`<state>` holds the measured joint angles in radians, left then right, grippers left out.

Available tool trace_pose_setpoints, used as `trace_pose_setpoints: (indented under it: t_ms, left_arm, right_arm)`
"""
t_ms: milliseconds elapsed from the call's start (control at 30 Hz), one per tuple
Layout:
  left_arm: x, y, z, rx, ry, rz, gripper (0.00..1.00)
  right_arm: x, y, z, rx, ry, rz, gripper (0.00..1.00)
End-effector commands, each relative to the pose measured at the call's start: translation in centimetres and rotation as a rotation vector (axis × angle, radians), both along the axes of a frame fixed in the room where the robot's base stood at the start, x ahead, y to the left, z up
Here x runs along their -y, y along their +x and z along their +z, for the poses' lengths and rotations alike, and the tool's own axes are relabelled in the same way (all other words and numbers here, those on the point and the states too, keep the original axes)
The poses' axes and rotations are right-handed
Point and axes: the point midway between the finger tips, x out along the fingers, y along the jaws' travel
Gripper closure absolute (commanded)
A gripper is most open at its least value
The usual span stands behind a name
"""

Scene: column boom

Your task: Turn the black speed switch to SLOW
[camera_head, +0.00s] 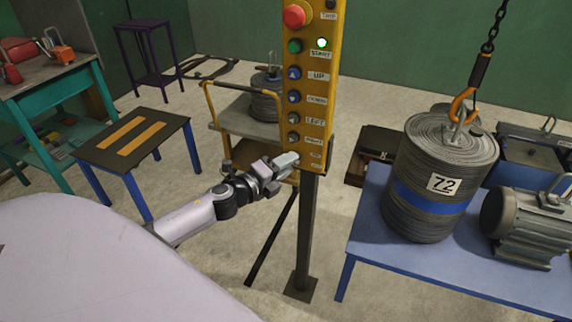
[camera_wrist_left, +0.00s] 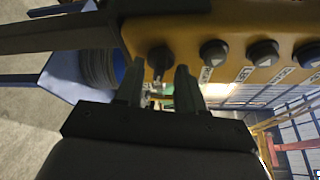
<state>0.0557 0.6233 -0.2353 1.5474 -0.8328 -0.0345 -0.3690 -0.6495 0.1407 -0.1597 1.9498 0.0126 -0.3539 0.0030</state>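The yellow control box (camera_head: 310,80) stands on a dark post, with a column of buttons and white labels on its face. In the left wrist view a black switch knob (camera_wrist_left: 160,56) sits at the end of the row of buttons on the yellow face; I take it for the speed switch. My left gripper (camera_head: 288,161) is at the bottom of the box and hides that switch in the head view. In the wrist view its fingers (camera_wrist_left: 158,88) are apart, with the knob seen between and just beyond their tips. Contact cannot be told. The knob's setting is unreadable. My right gripper is out of view.
A wound drum marked 72 (camera_head: 440,175) hangs from or stands under a chain hook (camera_head: 462,105) over the blue table (camera_head: 400,255). A grey motor (camera_head: 530,225) is beside it. A yellow trolley (camera_head: 235,125) stands behind my left arm. A low striped table (camera_head: 100,150) is at left.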

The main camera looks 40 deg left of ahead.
Motion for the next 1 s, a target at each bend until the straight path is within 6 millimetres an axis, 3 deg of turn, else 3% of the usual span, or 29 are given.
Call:
trace_pose_setpoints:
  t_ms: [600,1000]
  left_arm:
    - [-0.9,-6.1,0.5,-0.002,0.0,0.001,0.62]
    - [-1.0,-6.7,0.7,-0.001,0.001,0.0,0.62]
  right_arm:
    - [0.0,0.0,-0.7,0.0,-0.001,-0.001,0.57]
    - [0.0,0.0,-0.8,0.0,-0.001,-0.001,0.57]
